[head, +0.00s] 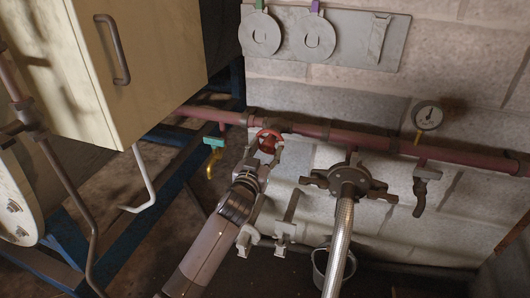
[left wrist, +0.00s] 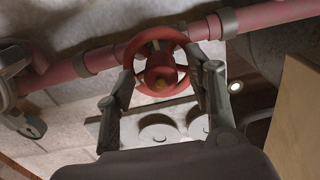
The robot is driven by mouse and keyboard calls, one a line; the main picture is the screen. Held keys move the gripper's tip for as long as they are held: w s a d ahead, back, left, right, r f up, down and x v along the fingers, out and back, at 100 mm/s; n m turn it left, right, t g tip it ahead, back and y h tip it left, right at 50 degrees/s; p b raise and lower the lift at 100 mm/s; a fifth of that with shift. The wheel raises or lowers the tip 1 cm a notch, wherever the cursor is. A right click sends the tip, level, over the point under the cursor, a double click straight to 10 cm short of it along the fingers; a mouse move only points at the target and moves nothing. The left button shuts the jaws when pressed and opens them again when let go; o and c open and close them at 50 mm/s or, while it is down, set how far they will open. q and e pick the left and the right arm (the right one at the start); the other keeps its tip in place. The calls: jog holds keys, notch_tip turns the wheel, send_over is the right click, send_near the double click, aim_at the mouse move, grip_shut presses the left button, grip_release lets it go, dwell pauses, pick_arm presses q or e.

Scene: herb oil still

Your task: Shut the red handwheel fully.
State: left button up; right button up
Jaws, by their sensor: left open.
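The red handwheel (head: 268,137) sits on the dull red pipe along the block wall, left of centre in the head view. In the left wrist view the handwheel (left wrist: 161,72) faces me, with a spoked rim and a central hub. My left gripper (head: 266,151) is open at the wheel, its arm rising from below. In the left wrist view its two fingers (left wrist: 160,62) stand at either side of the wheel, near the rim. I cannot tell whether they touch it. The gripper partly hides the wheel's lower part in the head view. My right gripper is not in view.
The red pipe (head: 375,143) runs across the wall. A bucket (head: 320,268) stands below.

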pick_arm(q)
jog(key=shift+c, duration=0.6)
jog(key=c, duration=1)
jog(key=shift+c, duration=0.2)
jog(key=m+p, duration=0.2)
jog(key=m, duration=0.1)
jog(key=shift+r, duration=0.1)
jog(key=m+p, duration=0.2)
jog(key=m, duration=0.3)
jog(key=shift+a+m, duration=0.1)
jog(key=shift+m, duration=0.3)
jog(key=m+p, duration=0.1)
jog(key=m, duration=0.4)
jog(key=shift+m, duration=0.3)
jog(key=m+p, duration=0.1)
jog(key=m, duration=0.5)
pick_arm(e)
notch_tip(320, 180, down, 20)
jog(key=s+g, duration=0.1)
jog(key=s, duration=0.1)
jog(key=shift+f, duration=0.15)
pick_arm(q)
jog(key=shift+m, duration=0.3)
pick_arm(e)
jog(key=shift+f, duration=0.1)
